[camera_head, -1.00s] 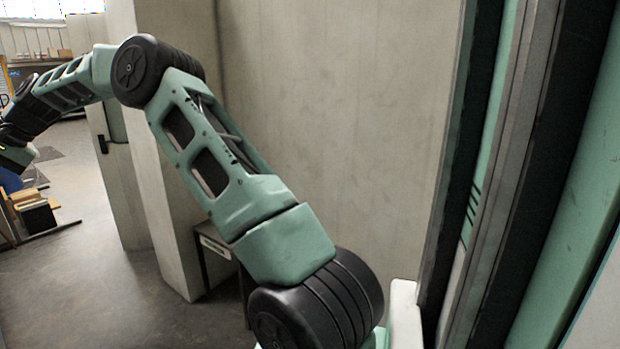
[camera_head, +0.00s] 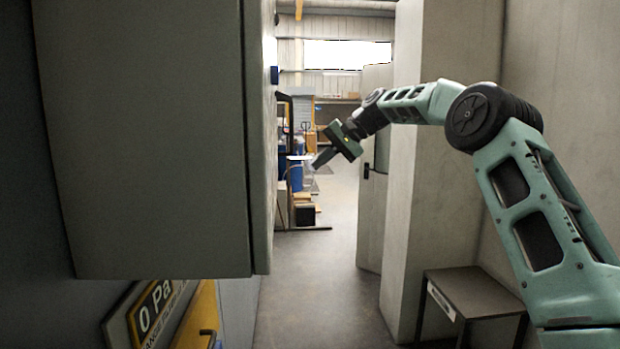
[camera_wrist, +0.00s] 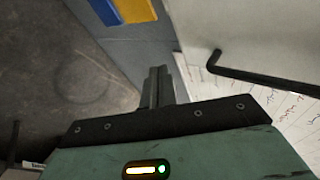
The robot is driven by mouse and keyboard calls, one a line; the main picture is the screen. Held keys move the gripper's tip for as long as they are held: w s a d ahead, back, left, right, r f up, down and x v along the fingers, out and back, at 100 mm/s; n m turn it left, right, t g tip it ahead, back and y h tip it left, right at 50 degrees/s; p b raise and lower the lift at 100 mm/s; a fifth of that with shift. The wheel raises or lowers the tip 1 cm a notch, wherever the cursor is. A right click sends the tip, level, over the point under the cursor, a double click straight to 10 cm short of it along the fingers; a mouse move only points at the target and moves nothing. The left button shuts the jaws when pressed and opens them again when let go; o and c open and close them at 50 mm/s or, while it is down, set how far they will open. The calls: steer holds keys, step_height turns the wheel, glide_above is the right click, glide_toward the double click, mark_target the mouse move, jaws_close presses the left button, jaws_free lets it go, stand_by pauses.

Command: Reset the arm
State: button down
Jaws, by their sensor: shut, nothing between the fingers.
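My gripper (camera_head: 323,158) is at the end of my green and black arm, which reaches from the right side of the head view toward the middle. It hangs in the air in front of the open passage, pointing down and left. In the wrist view the two dark fingers (camera_wrist: 158,88) stand together with nothing between them.
A large grey cabinet (camera_head: 150,140) fills the left, above a "0 Pa" sign (camera_head: 155,310). A pale pillar (camera_head: 440,190) and small dark table (camera_head: 475,300) stand right. Clear floor (camera_head: 320,270) lies between. The wrist view shows a dark bent handle (camera_wrist: 260,78) near written paper (camera_wrist: 285,115).

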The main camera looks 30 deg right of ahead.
steer(key=shift+w+v, duration=0.15)
steer(key=shift+v, duration=0.65)
steer(key=shift+w+v, duration=0.1)
steer(key=shift+v, duration=0.65)
steer(key=shift+d, duration=0.15)
